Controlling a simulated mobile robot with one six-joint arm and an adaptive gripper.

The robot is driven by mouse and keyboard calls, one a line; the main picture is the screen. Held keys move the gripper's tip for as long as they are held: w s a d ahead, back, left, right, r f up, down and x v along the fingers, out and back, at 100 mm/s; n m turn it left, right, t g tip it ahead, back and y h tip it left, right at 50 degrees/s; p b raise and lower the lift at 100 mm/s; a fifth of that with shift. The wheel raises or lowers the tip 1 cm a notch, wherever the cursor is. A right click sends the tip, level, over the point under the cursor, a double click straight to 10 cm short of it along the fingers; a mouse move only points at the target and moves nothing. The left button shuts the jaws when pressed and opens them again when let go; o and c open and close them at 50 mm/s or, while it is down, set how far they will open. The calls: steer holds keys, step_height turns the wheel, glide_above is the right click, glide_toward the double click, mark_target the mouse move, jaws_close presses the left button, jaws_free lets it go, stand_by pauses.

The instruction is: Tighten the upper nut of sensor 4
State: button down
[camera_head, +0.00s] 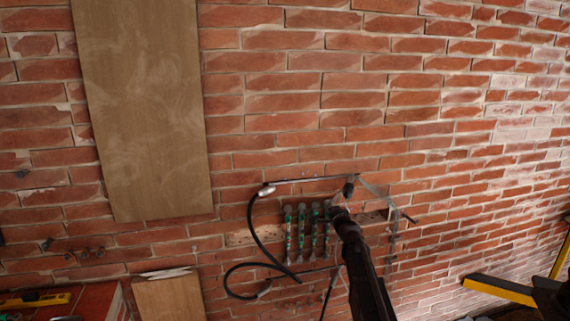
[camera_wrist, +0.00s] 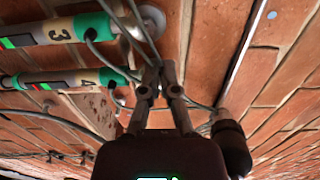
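Sensor 4 (camera_wrist: 85,78) is a pale tube with a green end band, marked "4", lying across the left of the wrist view. In the head view it appears to be the rightmost tube (camera_head: 326,230) of the row on the wall. My gripper (camera_wrist: 159,68) is at its upper end, with its fingertips close together. The upper nut of sensor 4 is hidden at the fingertips, and I cannot tell whether they grip it. In the head view my gripper (camera_head: 338,212) is beside the tops of the tubes. Sensor 3 (camera_wrist: 60,33) lies beside sensor 4, with a round metal fitting (camera_wrist: 152,20) at its end.
Thin cables run close around my fingers. A black cylinder (camera_wrist: 230,148) is right of my gripper. A black cable (camera_head: 252,225) loops left of the sensors. A wooden board (camera_head: 145,110) is on the brick wall. A yellow bar (camera_head: 500,290) stands at lower right.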

steer(key=shift+s+a+r, duration=0.15)
steer(key=shift+a, duration=0.05)
stand_by(0.8)
steer(key=v, duration=0.6)
stand_by(0.4)
steer(key=shift+s+d+f+b, duration=0.1)
steer(key=shift+s+f+b, duration=0.1)
steer(key=shift+f+b, duration=0.35)
steer(key=shift+s+d+f+b, duration=0.1)
steer(key=shift+s+f+b, duration=0.1)
steer(key=shift+f+b, duration=0.35)
steer(key=shift+w+a, duration=0.1)
steer(key=shift+w, duration=0.05)
steer(key=shift+x, duration=3.35)
steer(key=shift+w+d+r, duration=0.1)
steer(key=shift+d, duration=0.2)
